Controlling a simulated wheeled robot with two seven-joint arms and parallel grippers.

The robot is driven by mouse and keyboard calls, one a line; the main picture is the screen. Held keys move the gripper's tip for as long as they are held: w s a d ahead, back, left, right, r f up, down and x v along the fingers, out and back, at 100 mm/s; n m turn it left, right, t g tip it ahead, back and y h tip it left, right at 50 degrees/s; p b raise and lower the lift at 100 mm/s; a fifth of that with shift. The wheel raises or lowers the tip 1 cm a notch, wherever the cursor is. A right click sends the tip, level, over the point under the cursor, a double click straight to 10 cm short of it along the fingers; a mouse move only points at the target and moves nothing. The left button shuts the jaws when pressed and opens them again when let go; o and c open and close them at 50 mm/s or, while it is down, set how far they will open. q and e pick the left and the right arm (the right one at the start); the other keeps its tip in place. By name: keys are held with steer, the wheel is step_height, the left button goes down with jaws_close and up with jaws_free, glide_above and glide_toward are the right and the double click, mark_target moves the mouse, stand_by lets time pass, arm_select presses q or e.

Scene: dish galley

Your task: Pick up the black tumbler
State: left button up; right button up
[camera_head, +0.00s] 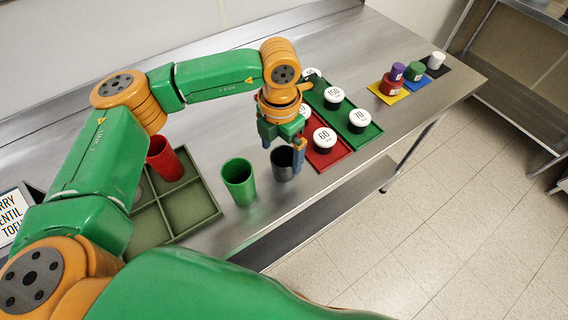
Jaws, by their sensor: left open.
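The black tumbler (283,164) stands upright on the steel counter, near its front edge. My left gripper (283,160) is open and points down at the black tumbler. One finger is at the tumbler's right side, and the other is at its back left, near the rim. I cannot tell whether the fingers touch it. My right gripper is not in view.
A green tumbler (239,182) stands just left of the black one. A red tumbler (165,158) is in a divided green tray (203,205). Red (338,154) and green (370,133) trays with white-lidded numbered pieces lie to the right. Coloured mats with objects lie beyond.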

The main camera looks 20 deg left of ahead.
mark_target(284, 163)
arm_select(q)
steer(key=f, duration=0.2)
steer(key=f+p, duration=0.1)
steer(key=f, duration=0.1)
steer(key=shift+s+d+p, duration=0.1)
steer(key=shift+d+p, duration=0.2)
steer(key=shift+d, duration=0.1)
steer(key=shift+f, duration=0.2)
steer(key=c, duration=1.3)
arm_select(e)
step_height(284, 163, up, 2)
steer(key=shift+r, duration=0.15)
arm_select(q)
steer(key=shift+r, duration=0.1)
